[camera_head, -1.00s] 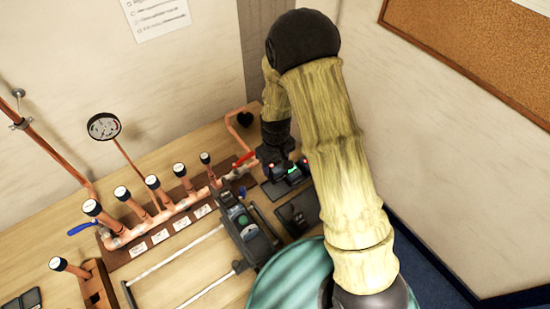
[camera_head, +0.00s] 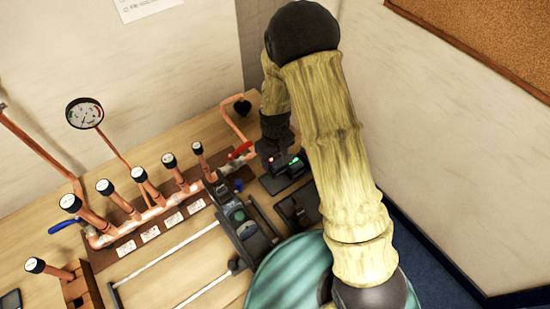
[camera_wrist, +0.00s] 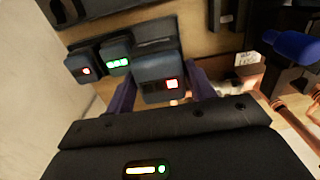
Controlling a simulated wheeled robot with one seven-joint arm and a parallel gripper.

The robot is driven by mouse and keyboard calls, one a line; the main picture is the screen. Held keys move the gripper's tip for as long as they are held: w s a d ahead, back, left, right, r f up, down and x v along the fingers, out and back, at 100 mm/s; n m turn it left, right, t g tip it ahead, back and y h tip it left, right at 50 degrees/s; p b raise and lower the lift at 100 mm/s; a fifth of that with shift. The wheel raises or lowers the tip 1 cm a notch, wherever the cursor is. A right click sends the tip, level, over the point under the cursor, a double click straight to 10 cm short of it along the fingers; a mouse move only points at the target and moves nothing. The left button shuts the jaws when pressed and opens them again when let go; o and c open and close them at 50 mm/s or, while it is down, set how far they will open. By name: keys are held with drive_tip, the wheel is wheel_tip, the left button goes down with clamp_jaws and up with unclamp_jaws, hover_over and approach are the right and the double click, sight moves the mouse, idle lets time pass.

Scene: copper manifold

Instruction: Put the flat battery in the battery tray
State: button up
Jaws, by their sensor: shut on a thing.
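In the wrist view my gripper (camera_wrist: 161,78) is shut on a dark blue-grey battery (camera_wrist: 158,68), with one finger on each side. A red light shows on its end, beside dim segments. In the head view my gripper (camera_head: 273,148) points down at the black charger (camera_head: 283,182); a red light shows just below it. In the wrist view a battery with green lights (camera_wrist: 116,52) and a smaller block with a red light (camera_wrist: 79,66) stand left of the held one. I cannot tell whether the held battery is clear of the charger. A dark tray (camera_head: 299,209) lies nearer me, probably the battery tray.
The copper manifold (camera_head: 150,213) with several upright capped valves stands left of the gripper. A dark clamp device (camera_head: 243,228) with pale rails is beside the charger. A pressure gauge (camera_head: 84,113) stands behind. The right wall is close to my arm.

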drive_tip(key=shift+w+f, duration=0.1)
drive_tip(key=shift+f, duration=0.05)
drive_tip(key=shift+f+b, duration=1.8)
drive_tip(key=shift+f, duration=0.6)
drive_tip(key=shift+f+b, duration=0.45)
drive_tip(key=shift+f, duration=0.1)
drive_tip(key=shift+s+f, duration=0.15)
drive_tip(key=shift+s, duration=0.05)
drive_tip(key=shift+w+f+b, duration=0.1)
drive_tip(key=shift+f+b, duration=0.85)
drive_tip(key=shift+f, duration=0.15)
drive_tip(key=o, duration=1.5)
drive_tip(key=shift+c, duration=0.2)
